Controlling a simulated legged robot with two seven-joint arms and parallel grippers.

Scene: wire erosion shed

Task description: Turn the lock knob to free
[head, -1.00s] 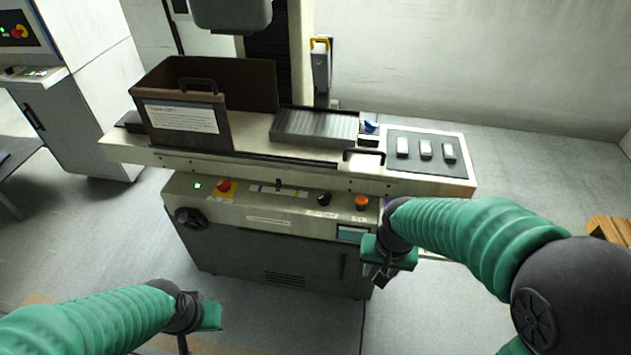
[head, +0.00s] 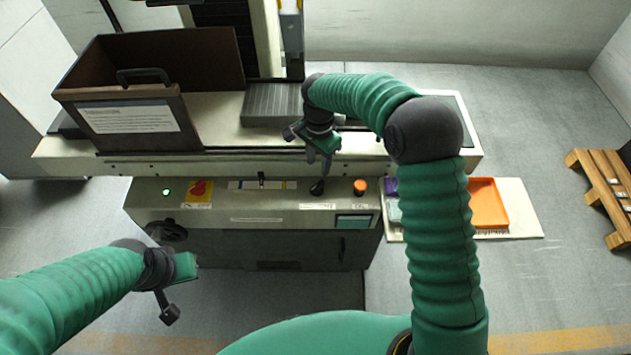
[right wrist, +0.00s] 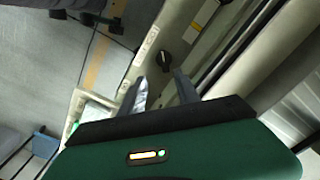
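A black knob (head: 317,187) sits on the cream front panel of the grinding machine, left of an orange button (head: 360,187). I take it for the lock knob, but its label is too small to read. My right gripper (head: 319,164) is just above it, fingers pointing down. In the right wrist view the knob (right wrist: 163,61) lies beyond the two fingertips (right wrist: 160,84), which are apart with nothing between them. My left gripper (head: 176,290) hangs at the lower left, away from the panel; its fingers are unclear.
The machine's table (head: 230,170) overhangs the panel close behind my right gripper. A brown splash guard (head: 125,118) stands on it at left. An emergency stop (head: 198,188) and small lever (head: 261,178) share the panel. An orange tray (head: 489,204) lies to the right.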

